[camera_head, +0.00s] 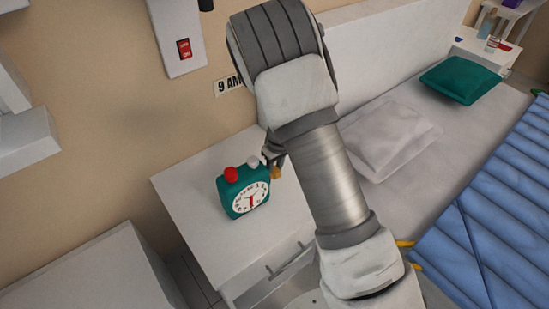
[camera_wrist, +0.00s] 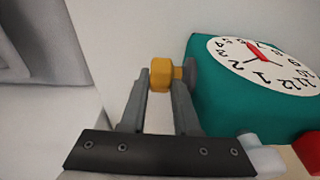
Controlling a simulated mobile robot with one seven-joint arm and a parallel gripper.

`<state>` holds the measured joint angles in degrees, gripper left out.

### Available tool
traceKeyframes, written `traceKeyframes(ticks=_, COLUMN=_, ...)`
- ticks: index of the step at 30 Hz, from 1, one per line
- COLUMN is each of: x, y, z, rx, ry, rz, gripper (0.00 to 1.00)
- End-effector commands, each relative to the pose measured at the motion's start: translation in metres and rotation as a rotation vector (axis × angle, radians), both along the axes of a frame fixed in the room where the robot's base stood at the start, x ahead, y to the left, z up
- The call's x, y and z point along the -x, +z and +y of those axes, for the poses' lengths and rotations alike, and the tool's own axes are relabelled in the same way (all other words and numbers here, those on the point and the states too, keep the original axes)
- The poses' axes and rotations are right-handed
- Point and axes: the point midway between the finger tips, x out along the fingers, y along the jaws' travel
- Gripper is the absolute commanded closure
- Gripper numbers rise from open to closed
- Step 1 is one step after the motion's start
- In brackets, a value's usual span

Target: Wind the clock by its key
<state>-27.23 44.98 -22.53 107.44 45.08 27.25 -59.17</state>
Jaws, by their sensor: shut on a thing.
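The green alarm clock (camera_head: 243,192) stands on the white nightstand, its white dial with red hands facing the front. It has a red knob (camera_head: 231,174) and a white knob (camera_head: 253,163) on top. In the wrist view the clock (camera_wrist: 235,95) fills the right side. The yellow key (camera_wrist: 161,72) sticks out from the clock's side on a grey stem and also shows in the head view (camera_head: 276,172). My gripper (camera_wrist: 161,82) is shut on the key, one finger on each side. In the head view my gripper (camera_head: 274,164) is partly hidden by my arm.
The white nightstand (camera_head: 190,190) has clear top space left of and in front of the clock. A bed with a pale pillow (camera_head: 390,135), a green pillow (camera_head: 460,80) and a blue cover (camera_head: 495,200) lies to the right. A red switch (camera_head: 184,48) is on the wall.

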Motion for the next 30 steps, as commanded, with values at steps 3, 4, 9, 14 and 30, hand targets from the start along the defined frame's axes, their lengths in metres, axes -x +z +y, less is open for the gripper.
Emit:
traceKeyframes(ticks=3, x=-0.001, y=0.007, z=0.000, rx=0.033, ry=0.004, rz=0.050, gripper=1.00)
traceKeyframes(ticks=4, x=-0.001, y=0.007, z=0.001, rx=0.041, ry=0.003, rz=0.064, gripper=1.00)
traceKeyframes(ticks=9, x=-0.003, y=0.005, z=0.001, rx=0.088, ry=0.003, rz=0.140, gripper=1.00)
traceKeyframes(ticks=14, x=-0.005, y=0.003, z=0.002, rx=0.139, ry=0.003, rz=0.224, gripper=1.00)
traceKeyframes(ticks=30, x=-0.010, y=-0.013, z=0.005, rx=0.362, ry=-0.001, rz=0.593, gripper=1.00)
